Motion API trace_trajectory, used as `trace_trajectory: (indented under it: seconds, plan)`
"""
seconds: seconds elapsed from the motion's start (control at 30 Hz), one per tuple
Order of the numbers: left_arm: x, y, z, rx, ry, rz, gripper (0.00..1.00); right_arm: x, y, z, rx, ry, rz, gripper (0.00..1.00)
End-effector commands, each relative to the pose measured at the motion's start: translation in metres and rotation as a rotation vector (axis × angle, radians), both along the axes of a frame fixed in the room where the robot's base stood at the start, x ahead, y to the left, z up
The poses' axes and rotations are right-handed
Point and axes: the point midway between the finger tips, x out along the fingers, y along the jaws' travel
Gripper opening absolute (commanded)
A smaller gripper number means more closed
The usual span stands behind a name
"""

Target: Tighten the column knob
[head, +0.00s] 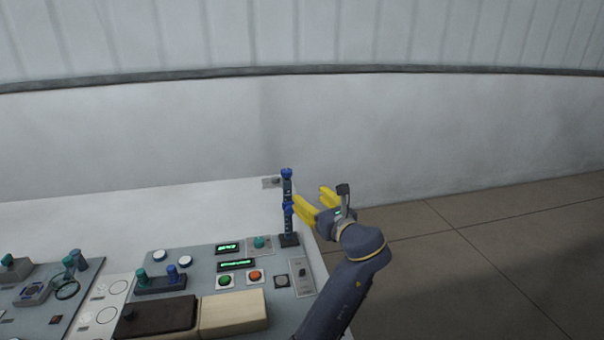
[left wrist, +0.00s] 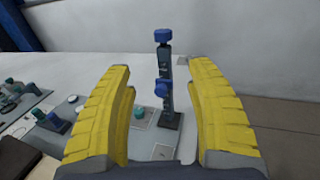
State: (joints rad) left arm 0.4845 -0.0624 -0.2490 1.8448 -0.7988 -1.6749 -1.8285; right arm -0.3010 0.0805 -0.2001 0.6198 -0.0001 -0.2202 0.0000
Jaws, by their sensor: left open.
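The column (head: 287,222) is a dark upright post on a black base near the right edge of the white table. A blue knob (head: 286,207) sits partway up it, and a blue cap (head: 286,173) tops it. In the left wrist view the side knob (left wrist: 161,88) and the top cap (left wrist: 162,35) show between the fingers, farther off. My left gripper (head: 314,203) has yellow fingers, open and empty. It is just right of the column at knob height, its fingers pointing toward it. In the wrist view I see no contact. My right gripper is not in view.
A grey control panel (head: 199,258) with buttons, green displays and knobs lies left of the column. A brown box (head: 160,314) and a cream box (head: 234,311) stand at the front. A small switch plate (head: 301,277) lies near the table's right edge. Bare floor lies beyond.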

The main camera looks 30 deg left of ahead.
Motion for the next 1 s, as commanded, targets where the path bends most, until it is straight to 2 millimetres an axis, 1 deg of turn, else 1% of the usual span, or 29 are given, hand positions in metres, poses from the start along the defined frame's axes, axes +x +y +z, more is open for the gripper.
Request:
trace_trajectory:
  seconds: [0.03,0.13,0.27,0.37,0.8,1.0]
  plan:
    - [-0.001,-0.005,0.004,0.006,0.001,0.002,0.56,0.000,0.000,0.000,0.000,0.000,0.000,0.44]
    - [0.000,-0.007,0.007,0.015,0.002,0.005,0.56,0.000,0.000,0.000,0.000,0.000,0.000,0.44]
    - [0.006,0.003,0.008,0.017,0.003,0.006,0.56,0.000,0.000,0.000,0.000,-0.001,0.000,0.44]
    - [0.013,0.016,0.008,0.018,0.002,0.007,0.56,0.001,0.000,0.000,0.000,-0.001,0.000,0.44]
    - [0.056,0.085,0.008,0.017,0.003,0.006,0.56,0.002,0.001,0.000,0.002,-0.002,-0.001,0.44]
    - [0.072,0.111,0.008,0.016,0.003,0.005,0.56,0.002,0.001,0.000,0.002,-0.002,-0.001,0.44]
